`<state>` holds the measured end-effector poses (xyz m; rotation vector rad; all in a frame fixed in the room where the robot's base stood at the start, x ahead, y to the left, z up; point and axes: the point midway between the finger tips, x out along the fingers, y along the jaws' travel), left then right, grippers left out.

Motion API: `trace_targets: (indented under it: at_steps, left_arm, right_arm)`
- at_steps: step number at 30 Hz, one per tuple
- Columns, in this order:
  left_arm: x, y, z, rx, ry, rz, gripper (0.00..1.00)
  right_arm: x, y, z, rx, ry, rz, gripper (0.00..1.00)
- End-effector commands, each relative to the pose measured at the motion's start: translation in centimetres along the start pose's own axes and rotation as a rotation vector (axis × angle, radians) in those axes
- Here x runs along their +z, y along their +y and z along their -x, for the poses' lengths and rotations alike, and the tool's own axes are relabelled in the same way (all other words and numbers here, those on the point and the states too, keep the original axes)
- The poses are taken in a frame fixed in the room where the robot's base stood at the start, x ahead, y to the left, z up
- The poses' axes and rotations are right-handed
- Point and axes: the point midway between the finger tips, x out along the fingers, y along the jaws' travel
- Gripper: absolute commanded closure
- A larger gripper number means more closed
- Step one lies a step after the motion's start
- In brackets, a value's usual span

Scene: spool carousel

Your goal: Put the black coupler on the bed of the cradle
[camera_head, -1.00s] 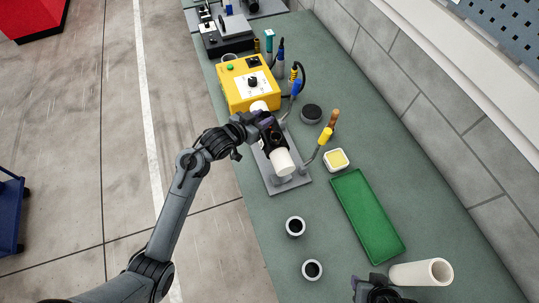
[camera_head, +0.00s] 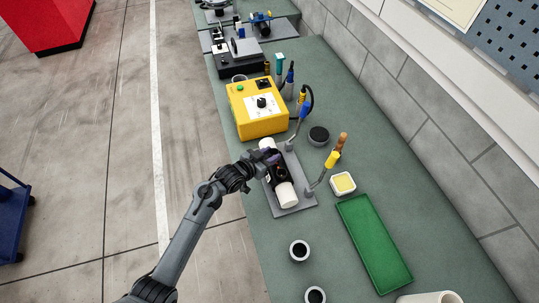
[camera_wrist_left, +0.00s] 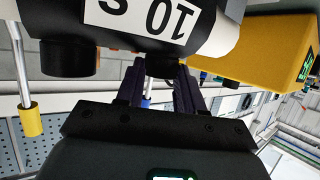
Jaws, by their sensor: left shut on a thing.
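The black coupler (camera_head: 281,176), a dark body with white ends, lies lengthwise over the grey cradle (camera_head: 303,203) in the head view. In the left wrist view the coupler (camera_wrist_left: 190,38) fills the top, with an upside-down white label and dark stubs underneath. My left gripper (camera_head: 268,160) reaches it from the left; its fingers (camera_wrist_left: 165,85) are shut around one of its dark stubs. The coupler and gripper hide much of the cradle's bed, so I cannot tell whether the coupler touches it. My right gripper is out of view.
A yellow box (camera_head: 257,112) stands just behind the cradle. A yellow-tipped tool (camera_head: 332,159) leans close on the right. A sponge dish (camera_head: 342,184), a green tray (camera_head: 374,243) and a black-centred cup (camera_head: 300,251) stand nearby.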

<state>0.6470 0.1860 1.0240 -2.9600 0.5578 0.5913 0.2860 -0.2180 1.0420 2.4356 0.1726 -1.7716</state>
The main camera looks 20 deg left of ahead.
Motion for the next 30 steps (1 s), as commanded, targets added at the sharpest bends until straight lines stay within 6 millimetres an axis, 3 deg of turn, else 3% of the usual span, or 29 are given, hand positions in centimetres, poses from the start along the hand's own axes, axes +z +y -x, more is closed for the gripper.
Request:
trace_targets:
  at_steps: [10,11,16,26,30]
  left_arm:
    - [-0.1,-0.1,-0.1,-0.001,0.006,-0.001,1.00]
    - [0.2,0.0,-0.1,-0.001,0.001,0.000,0.61]
    - [0.2,0.0,-0.1,-0.001,0.001,0.000,0.37]
    - [-0.1,0.0,0.0,-0.001,0.002,0.000,0.37]
    - [0.1,-0.1,1.0,-0.002,0.001,0.001,0.37]
  right_arm:
    - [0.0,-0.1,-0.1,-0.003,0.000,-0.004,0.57]
    - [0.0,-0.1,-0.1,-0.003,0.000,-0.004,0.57]
    - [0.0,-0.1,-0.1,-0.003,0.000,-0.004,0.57]
    - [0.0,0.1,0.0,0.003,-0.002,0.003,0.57]
    - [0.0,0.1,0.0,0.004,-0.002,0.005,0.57]
